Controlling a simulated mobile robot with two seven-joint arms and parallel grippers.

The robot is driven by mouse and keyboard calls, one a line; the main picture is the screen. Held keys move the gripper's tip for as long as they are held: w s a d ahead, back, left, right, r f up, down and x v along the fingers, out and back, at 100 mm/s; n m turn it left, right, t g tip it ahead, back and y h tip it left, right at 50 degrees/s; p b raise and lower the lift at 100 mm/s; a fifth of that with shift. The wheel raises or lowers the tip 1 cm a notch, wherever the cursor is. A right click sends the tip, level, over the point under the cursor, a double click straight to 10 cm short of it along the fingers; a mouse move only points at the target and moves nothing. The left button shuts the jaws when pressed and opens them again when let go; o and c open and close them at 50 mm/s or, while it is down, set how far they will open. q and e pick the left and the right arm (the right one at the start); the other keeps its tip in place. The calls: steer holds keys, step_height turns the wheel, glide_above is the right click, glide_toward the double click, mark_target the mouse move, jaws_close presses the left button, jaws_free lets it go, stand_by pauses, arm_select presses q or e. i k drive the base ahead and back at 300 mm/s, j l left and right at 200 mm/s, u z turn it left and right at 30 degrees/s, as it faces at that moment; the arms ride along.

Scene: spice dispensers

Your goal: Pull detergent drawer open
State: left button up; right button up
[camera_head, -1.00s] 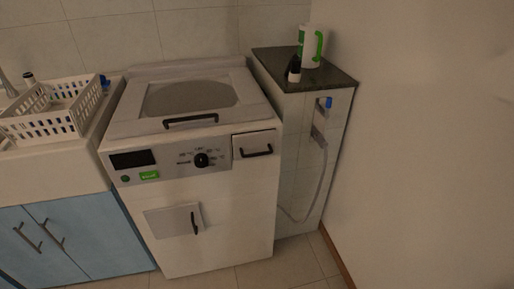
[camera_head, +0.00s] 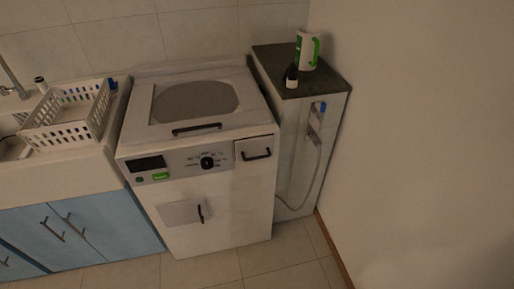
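A white washing machine (camera_head: 221,205) stands against the tiled wall, left of the middle of the head view. Its detergent drawer (camera_head: 254,149) is at the upper right of the front panel, with a dark bar handle (camera_head: 257,155). The drawer front looks flush with the panel, so it appears shut. Neither of my grippers shows in the view.
A lid with a dark handle (camera_head: 196,128) tops the machine, and a small door (camera_head: 183,212) is low on its front. A narrow dark-topped cabinet (camera_head: 289,88) stands to the right, bearing a jug (camera_head: 306,50) and a small dark bottle (camera_head: 291,76). Floor (camera_head: 205,268) in front is clear.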

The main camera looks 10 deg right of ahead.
mark_target(250, 149)
steer(key=i+l, duration=0.15)
steer(key=l, duration=0.25)
steer(key=i+l, duration=0.1)
steer(key=l, duration=0.3)
steer(key=i+l, duration=0.15)
steer(key=l, duration=0.25)
steer(key=i+l, duration=0.1)
steer(key=l, duration=0.35)
steer(key=i+j+u, duration=0.05)
